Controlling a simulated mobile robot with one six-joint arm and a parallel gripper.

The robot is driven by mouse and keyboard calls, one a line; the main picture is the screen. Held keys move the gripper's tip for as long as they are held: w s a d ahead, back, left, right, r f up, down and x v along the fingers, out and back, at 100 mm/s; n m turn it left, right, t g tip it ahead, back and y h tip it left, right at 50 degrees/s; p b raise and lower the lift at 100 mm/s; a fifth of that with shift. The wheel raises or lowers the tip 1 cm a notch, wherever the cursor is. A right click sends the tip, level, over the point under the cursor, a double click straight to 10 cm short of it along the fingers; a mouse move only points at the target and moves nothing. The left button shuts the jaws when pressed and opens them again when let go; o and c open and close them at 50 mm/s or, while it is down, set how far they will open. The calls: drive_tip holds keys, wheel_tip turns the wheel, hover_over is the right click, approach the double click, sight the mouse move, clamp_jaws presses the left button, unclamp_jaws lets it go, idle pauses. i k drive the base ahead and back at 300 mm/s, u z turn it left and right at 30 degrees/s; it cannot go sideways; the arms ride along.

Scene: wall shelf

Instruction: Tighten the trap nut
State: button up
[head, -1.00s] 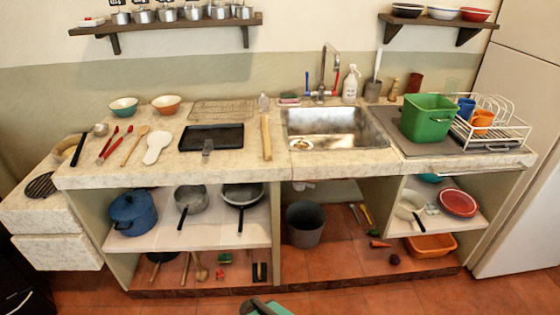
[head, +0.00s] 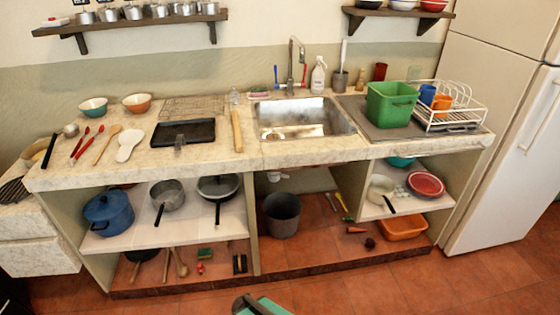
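The white trap fitting (head: 277,176) hangs under the sink, just below the counter's underside in the open middle bay. It is small and partly shaded, so I cannot make out the nut itself or how tight it is. The steel sink (head: 303,118) is set in the stone counter above it, with a tap behind. A grey bucket (head: 282,214) stands on the bay floor below the fitting. My gripper is not recognisable in the head view.
The counter's front edge (head: 350,154) overhangs the bay. Left shelf holds a blue pot (head: 108,212) and pans. Right shelf holds a red bowl (head: 426,184); an orange basin (head: 402,228) sits below. A teal object (head: 270,307) shows at the bottom edge. The foreground tiles (head: 400,278) look clear.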

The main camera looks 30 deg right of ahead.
sight(274, 178)
drive_tip(key=z, duration=0.4)
drive_tip(key=k, duration=1.2)
drive_tip(key=z, duration=0.25)
drive_tip(key=i, duration=0.85)
drive_tip(key=z, duration=0.15)
